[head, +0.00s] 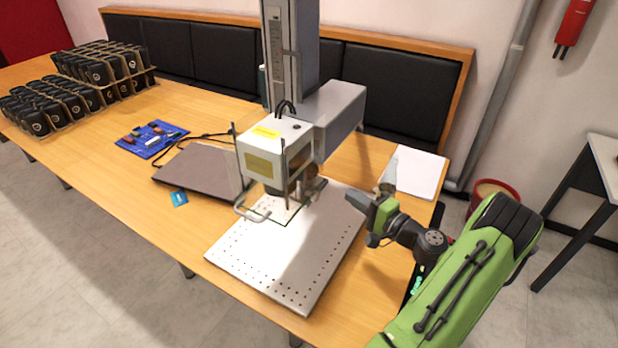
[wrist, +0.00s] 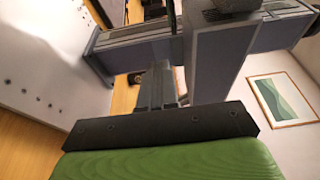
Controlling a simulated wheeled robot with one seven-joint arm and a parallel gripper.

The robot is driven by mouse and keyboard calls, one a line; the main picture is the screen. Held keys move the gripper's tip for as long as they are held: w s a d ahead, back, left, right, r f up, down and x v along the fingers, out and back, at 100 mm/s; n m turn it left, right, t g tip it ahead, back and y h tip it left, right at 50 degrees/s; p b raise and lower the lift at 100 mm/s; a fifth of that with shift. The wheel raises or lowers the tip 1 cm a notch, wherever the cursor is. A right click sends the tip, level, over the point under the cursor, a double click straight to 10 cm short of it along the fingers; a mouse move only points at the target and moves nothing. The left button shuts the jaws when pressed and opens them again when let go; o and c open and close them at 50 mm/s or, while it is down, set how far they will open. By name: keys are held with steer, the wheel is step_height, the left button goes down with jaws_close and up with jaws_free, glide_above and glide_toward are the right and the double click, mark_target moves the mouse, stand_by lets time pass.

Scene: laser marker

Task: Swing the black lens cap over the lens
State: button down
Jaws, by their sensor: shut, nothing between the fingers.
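The laser marker's white box-shaped head (head: 268,155) hangs from a grey column over a perforated metal plate. A dark, brownish lens part (head: 296,184) shows under the head, partly hidden by rods. Small dark pieces lie just right of it, but I cannot tell which is the black lens cap.
The perforated plate (head: 270,262) lies on the wooden table. A closed laptop (head: 197,170), a blue circuit board (head: 152,139) and racks of black cups (head: 100,68) stand to the left. A white pad (head: 418,172) lies behind my gripper. A framed picture (wrist: 285,97) hangs on the wall.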

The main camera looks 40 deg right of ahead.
steer(key=w+a, duration=0.3)
steer(key=w, duration=0.7)
steer(key=shift+w+a+b, duration=0.2)
steer(key=shift+w+b, duration=0.1)
steer(key=shift+f, duration=0.1)
